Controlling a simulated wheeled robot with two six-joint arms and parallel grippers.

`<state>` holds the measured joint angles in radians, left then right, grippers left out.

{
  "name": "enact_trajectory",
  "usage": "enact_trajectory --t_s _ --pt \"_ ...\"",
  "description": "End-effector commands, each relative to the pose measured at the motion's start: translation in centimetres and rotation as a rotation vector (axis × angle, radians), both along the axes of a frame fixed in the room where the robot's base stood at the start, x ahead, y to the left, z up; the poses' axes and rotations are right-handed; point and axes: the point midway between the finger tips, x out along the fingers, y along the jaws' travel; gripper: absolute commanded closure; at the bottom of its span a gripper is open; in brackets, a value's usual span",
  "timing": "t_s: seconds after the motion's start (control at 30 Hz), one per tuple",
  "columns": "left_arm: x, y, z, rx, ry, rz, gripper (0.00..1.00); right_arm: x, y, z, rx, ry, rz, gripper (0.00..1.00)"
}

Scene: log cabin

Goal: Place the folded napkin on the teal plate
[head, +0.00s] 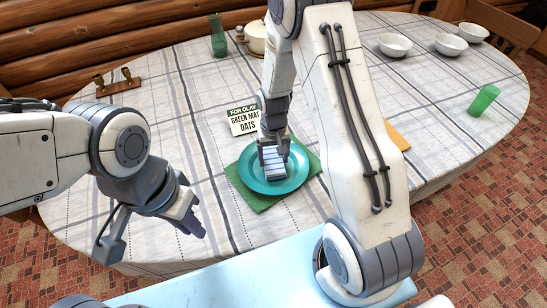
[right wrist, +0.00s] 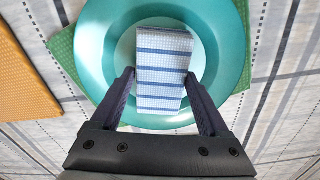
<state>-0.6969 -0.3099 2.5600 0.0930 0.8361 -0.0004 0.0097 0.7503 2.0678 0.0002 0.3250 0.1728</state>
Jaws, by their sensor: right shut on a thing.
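The teal plate (head: 254,181) lies on a green mat on the table. It also shows in the right wrist view (right wrist: 232,60). The folded napkin (head: 273,166), white and light blue with darker blue stripes, is over the middle of the plate; in the right wrist view the napkin (right wrist: 163,62) is between the fingers. My right gripper (head: 274,150) is shut on the napkin from above; I cannot tell whether the napkin touches the plate. My left gripper (head: 188,212) hangs at the table's near left side, apart from the plate, with its finger opening unclear.
A green mat (head: 244,196) lies under the plate, with a sign card (head: 243,118) behind it. An orange mat (right wrist: 22,80) lies beside it. Cloth left of the plate is clear.

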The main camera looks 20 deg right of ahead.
Motion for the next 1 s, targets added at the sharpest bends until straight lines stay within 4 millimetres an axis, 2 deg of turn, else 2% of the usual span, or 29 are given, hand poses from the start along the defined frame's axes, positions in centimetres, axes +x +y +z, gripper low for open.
enact_trajectory --t_s 0.1,0.27,0.3,0.33,0.67,0.77,1.0 --pt "0.0 0.0 0.1 0.0 0.0 0.0 0.83 0.0 0.0 -0.7 0.0 -0.001 0.0 0.75" --pt "0.0 0.0 0.1 0.0 0.0 0.0 0.83 0.1 0.0 -0.8 0.0 -0.002 0.0 0.75" --pt "0.0 0.0 0.1 0.0 0.0 0.0 0.83 0.1 0.0 -0.8 0.0 -0.002 0.0 0.14" --pt "0.0 0.0 0.1 0.0 0.0 0.0 0.83 0.1 0.0 -0.8 0.0 -0.002 0.0 0.02" --pt "0.0 0.0 0.0 0.0 0.0 0.0 0.83 0.1 0.0 -0.3 0.0 -0.004 0.0 0.0" --pt "0.0 0.0 0.0 0.0 0.0 0.0 0.83 0.2 0.0 0.9 0.0 -0.006 0.0 0.0" --pt "0.0 0.0 -0.3 0.0 0.0 0.0 0.83 0.2 0.0 6.0 0.0 -0.009 0.0 0.0"
